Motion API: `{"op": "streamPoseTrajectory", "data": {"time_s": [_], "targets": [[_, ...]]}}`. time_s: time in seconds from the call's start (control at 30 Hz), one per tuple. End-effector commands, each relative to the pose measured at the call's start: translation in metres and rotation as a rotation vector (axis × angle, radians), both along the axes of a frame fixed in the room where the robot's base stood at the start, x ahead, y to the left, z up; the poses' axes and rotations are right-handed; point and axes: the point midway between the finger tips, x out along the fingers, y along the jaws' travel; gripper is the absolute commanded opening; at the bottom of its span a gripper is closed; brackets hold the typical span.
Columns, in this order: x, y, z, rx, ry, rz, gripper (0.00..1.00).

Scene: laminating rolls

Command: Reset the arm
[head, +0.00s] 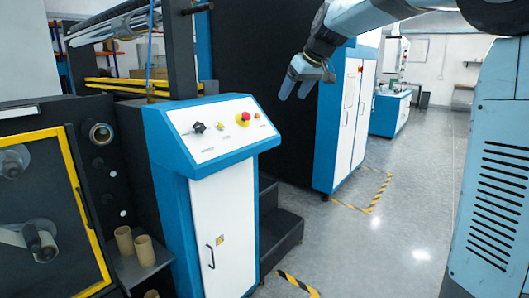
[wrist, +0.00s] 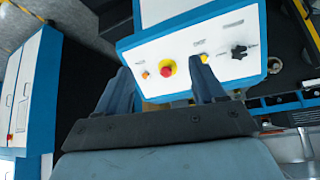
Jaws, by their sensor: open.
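My arm reaches in from the top right of the head view. My gripper (head: 296,93) hangs from it, fingers pointing down, in the air to the right of and above the blue and white control console (head: 205,165). In the wrist view my gripper (wrist: 155,85) shows two fingers spread apart with nothing between them. Beyond the fingers the console panel (wrist: 225,35) shows a red emergency button on a yellow base (wrist: 168,68) and a black knob (wrist: 239,52).
A dark machine with a yellow-framed window (head: 80,190) stands at the left. Brown cardboard cores (head: 145,250) stand on a small shelf there. Dark steps (head: 283,220) lie right of the console. A blue and white cabinet (head: 345,120) stands behind. Grey floor (head: 400,220) is clear at right.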

Motion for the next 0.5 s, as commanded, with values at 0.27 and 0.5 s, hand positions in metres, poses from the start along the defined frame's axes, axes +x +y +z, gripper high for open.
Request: {"op": "streamPoseTrajectory", "data": {"time_s": [0.27,0.5], "targets": [[-0.096,-0.042,-0.014,-0.034,0.041,-0.159,0.69],[-0.177,-0.077,-0.041,-0.054,0.074,-0.298,0.69]]}}
